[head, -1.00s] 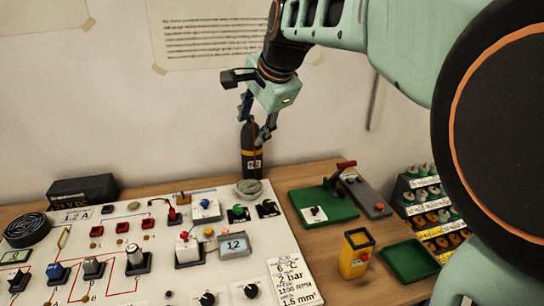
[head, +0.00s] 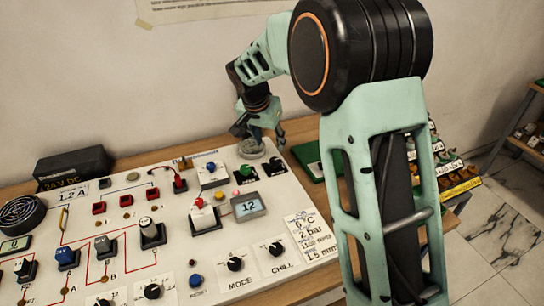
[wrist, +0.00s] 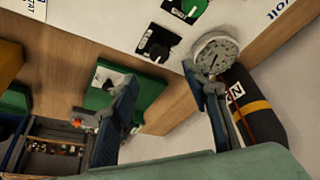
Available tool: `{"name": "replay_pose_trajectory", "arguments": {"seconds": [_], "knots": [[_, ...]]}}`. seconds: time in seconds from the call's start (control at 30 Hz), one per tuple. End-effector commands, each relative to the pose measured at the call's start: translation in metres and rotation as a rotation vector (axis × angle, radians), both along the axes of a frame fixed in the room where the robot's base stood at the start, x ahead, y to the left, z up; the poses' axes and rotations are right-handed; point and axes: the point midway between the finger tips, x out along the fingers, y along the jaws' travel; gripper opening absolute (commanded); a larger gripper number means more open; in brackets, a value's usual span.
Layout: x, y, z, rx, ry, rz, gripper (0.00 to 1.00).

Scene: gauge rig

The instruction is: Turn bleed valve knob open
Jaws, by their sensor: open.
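No label I can read names the bleed valve. A black knob (wrist: 157,43) on a white and black plate sits at the panel corner beside the round gauge (wrist: 215,55); the knob also shows in the head view (head: 273,168). A second small black knob on a white plate (wrist: 112,80) is on the green board (wrist: 155,92), partly behind a finger. My gripper (wrist: 165,105) is open and empty, its fingers spread over the table edge. In the head view my gripper (head: 260,130) is above and behind the gauge (head: 250,148).
A green knob (head: 245,172) and several switches crowd the white panel (head: 180,262). My arm hides much of the table's right side in the head view.

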Motion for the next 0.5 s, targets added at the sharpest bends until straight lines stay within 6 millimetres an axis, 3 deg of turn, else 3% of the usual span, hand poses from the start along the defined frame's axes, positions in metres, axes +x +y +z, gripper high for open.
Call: {"name": "replay_pose_trajectory", "arguments": {"seconds": [0.5], "knots": [[0.03,-0.013,-0.079,0.0,0.002,-0.001,0.43]]}}
